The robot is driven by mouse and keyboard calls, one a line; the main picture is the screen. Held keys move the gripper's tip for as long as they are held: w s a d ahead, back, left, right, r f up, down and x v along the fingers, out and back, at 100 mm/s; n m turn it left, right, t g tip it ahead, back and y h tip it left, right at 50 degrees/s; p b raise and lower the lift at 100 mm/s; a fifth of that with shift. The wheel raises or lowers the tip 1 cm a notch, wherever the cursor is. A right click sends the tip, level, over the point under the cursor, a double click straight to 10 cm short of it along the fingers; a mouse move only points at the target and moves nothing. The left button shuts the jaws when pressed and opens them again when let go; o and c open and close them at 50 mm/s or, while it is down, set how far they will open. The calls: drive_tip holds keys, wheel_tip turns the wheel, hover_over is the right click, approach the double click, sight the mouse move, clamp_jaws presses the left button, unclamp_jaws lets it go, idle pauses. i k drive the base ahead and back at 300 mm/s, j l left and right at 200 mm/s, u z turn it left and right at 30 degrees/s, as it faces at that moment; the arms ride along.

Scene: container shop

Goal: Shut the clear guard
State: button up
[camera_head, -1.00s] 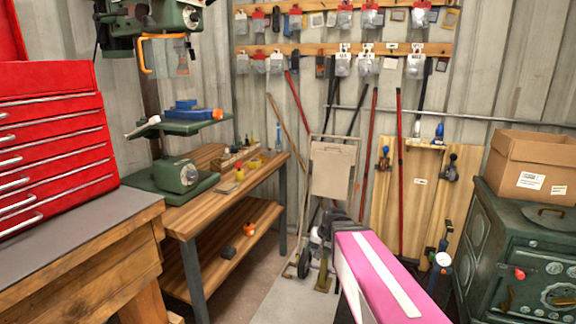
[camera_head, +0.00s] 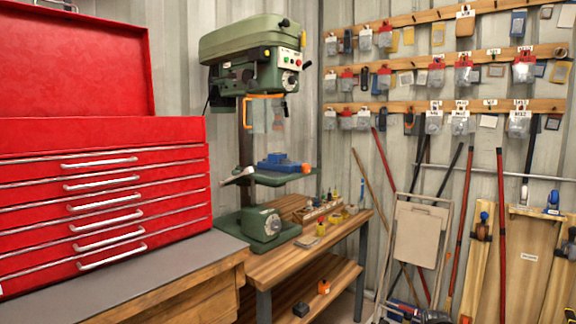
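The green drill press (camera_head: 262,60) stands on a wooden workbench left of centre. Below its head hangs the clear guard (camera_head: 262,118), a see-through panel. An orange bar (camera_head: 245,113) runs across the guard's top and down its left side. The frames do not clearly show whether the guard is open or shut. Below the guard, a blue vise (camera_head: 280,163) with an orange end sits on the press table. Nothing of mine touches the guard. My gripper is not in view.
A red tool chest (camera_head: 105,200) stands on a nearer bench (camera_head: 180,275) at left. Small parts lie on the workbench (camera_head: 290,262). A folded hand truck (camera_head: 418,235) and long poles lean by the wall at right. Air before the press looks clear.

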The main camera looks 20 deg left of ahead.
sight(248, 95)
drive_tip(key=u, duration=1.55)
drive_tip(key=j, duration=0.9)
